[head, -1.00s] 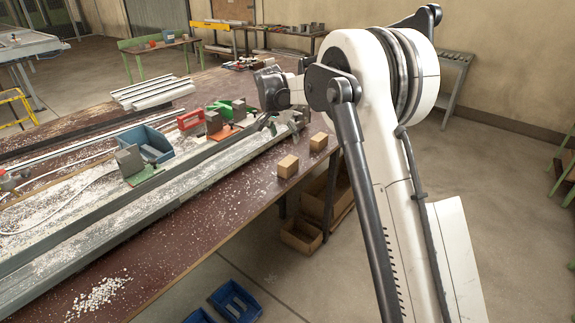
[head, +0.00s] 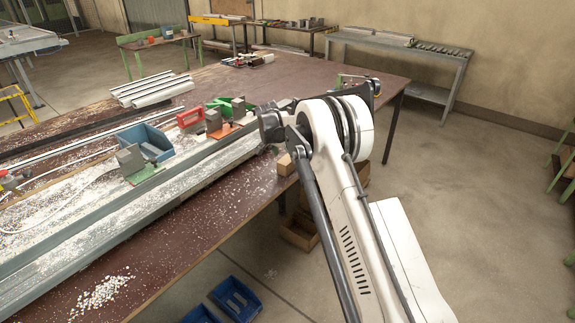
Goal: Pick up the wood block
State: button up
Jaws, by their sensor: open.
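A small light-brown wood block (head: 286,165) sits on the front edge area of the brown bench, just right of the long grey profile. My gripper (head: 270,149) is at the end of my arm, low over the bench beside the block's left side. Only a small part of it shows below the dark wrist, and its fingertips are hard to make out. It is open. I cannot tell whether it touches the block. The second wood block is hidden behind my arm.
The long grey profile (head: 120,226) runs along the bench, with white chips around it. A blue bin (head: 146,143), a red-handled clamp (head: 190,116) and a grey block on a green base (head: 132,160) stand left of my gripper. Blue bins (head: 236,300) lie on the floor.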

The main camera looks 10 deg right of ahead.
aim_at(286, 160)
jog(key=shift+p+x, duration=0.7)
jog(key=shift+x, duration=2.15)
jog(key=shift+s+f, duration=0.1)
jog(key=shift+s, duration=0.05)
jog(key=shift+c, duration=0.4)
jog(key=c, duration=1.3)
